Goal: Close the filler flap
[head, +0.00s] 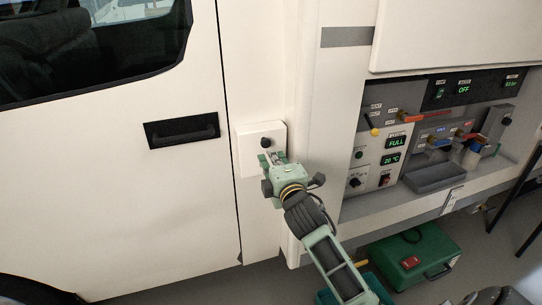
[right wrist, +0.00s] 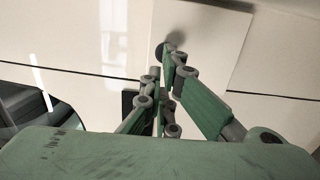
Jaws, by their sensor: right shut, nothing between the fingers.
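The filler flap (head: 249,157) is a white square panel on the motorhome's side, right of the cab door. A small black round knob (head: 266,143) sits on it. The flap appears to lie nearly flat to the wall; I cannot tell whether it is fully closed. My right gripper (head: 270,158) is shut and empty, its fingertips in front of the flap just below the knob. The right wrist view also shows the flap (right wrist: 210,38) beyond the green fingers (right wrist: 166,75). Contact is unclear. My left gripper is not in view.
The cab door with its black handle (head: 182,131) is to the left. An open service bay with a control panel (head: 395,150) and a grey tray (head: 434,178) is to the right. A green case (head: 415,256) stands on the floor below.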

